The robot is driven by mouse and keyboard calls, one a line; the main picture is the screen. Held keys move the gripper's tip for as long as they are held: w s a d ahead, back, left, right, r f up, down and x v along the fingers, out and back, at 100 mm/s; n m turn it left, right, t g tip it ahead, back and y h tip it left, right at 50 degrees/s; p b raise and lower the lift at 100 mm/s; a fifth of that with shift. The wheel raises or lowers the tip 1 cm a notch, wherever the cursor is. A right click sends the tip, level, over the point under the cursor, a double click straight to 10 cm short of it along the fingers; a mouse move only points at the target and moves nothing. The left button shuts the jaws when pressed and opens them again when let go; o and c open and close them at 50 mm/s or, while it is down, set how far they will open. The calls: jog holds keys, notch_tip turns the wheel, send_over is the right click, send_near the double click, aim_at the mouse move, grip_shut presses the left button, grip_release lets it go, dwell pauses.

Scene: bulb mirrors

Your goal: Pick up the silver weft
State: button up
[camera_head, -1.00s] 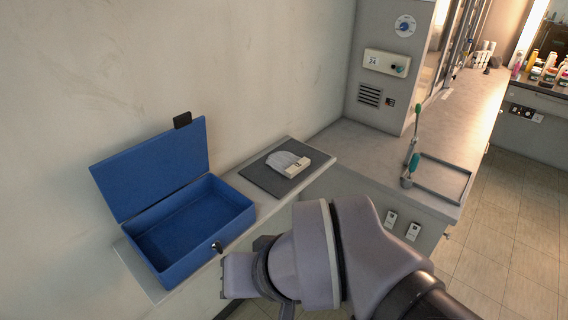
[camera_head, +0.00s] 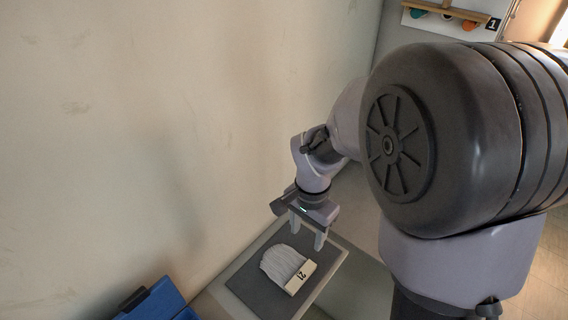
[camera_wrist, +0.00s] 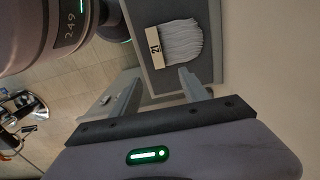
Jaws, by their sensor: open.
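The silver weft (camera_head: 282,264) is a fan of pale grey strands bound to a cream tag marked 21. It lies flat on a dark grey mat (camera_head: 252,290) on the narrow counter by the wall. It also shows in the wrist view (camera_wrist: 183,42), beyond the fingertips. My gripper (camera_head: 307,237) is open and empty, above the far edge of the mat and behind the weft, apart from it. In the wrist view its two fingers (camera_wrist: 160,82) stand spread.
A blue box (camera_head: 158,301) stands at the bottom, left of the mat, mostly out of frame. The pale wall runs close along the left of the counter. A wall rack (camera_head: 446,12) with coloured items is at the top right.

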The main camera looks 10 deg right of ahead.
jog(key=s+f, duration=0.1)
jog(key=s, duration=0.2)
jog(key=b, duration=0.5)
send_near(301, 275)
notch_tip(301, 275, down, 9)
jog(key=shift+r, duration=0.1)
jog(key=shift+s, duration=0.1)
jog(key=shift+c, duration=0.2)
grip_shut()
